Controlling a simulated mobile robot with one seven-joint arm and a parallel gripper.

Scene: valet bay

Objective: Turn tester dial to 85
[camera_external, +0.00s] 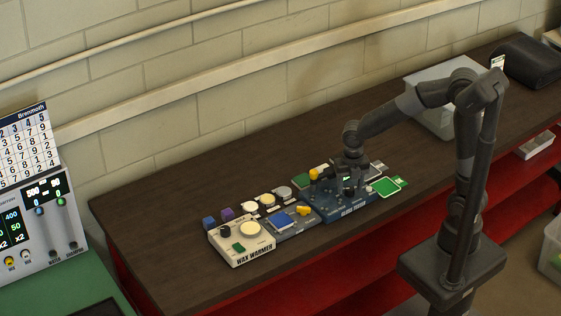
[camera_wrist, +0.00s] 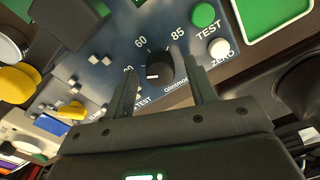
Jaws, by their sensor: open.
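The blue tester (camera_external: 338,208) stands near the front edge of the dark bench. Its black dial (camera_wrist: 160,70) shows in the wrist view with the printed numbers 60 and 85 around it; a third number at its left is partly hidden. A white mark on the dial points left, away from 85. My gripper (camera_wrist: 163,72) is open, with one finger on each side of the dial in the picture. I cannot tell whether the fingers touch it. In the external view my gripper (camera_external: 352,186) is over the tester and hides part of its top.
A green TEST button (camera_wrist: 203,15) and a white ZERO button (camera_wrist: 219,47) sit close right of the dial. The wax warmer (camera_external: 241,242) and a blue-grey device (camera_external: 291,226) with a yellow knob stand to the left.

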